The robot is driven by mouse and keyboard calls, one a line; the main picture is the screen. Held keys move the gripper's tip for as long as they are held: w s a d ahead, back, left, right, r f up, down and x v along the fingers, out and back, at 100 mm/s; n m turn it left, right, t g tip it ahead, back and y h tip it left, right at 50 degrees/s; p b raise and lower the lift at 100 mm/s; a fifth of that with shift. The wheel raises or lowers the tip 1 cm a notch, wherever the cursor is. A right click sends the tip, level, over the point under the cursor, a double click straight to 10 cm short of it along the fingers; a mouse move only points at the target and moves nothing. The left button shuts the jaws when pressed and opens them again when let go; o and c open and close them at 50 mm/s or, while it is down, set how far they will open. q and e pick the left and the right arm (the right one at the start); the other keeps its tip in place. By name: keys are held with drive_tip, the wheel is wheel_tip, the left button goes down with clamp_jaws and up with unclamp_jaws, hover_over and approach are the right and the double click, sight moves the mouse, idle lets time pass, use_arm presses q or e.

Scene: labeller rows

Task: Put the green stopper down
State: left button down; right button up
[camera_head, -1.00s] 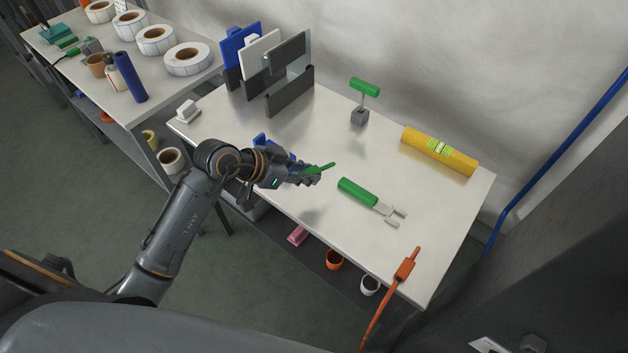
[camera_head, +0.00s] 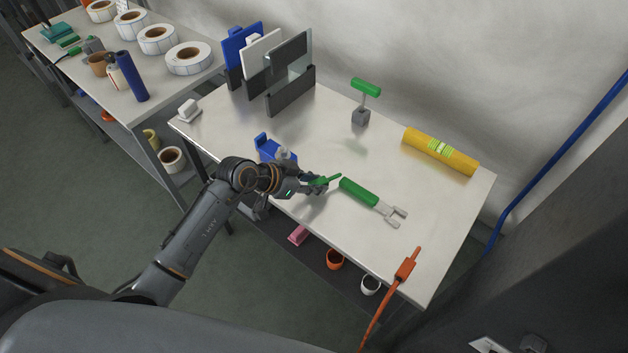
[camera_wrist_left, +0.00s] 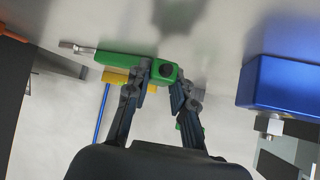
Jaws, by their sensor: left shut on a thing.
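My left gripper (camera_head: 318,184) is shut on the green stopper (camera_head: 325,181), held near the front edge of the white table (camera_head: 340,140). My right gripper is not in view.
A blue device (camera_head: 270,149) stands close behind my left gripper. A green T-handle in a grey block (camera_head: 360,117), a yellow roll (camera_head: 440,152) and a rack of panels (camera_head: 290,95) stand farther back. An orange tool (camera_head: 405,268) lies at the front right corner. The table's middle is clear.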

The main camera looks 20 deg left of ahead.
use_arm(q)
drive_tip(key=shift+f, duration=0.35)
drive_tip(key=c, duration=1.1)
unclamp_jaws()
drive_tip(key=shift+c, duration=0.2)
drive_tip(key=shift+r, duration=0.2)
drive_tip(key=v, duration=1.2)
drive_tip(key=shift+r, duration=0.4)
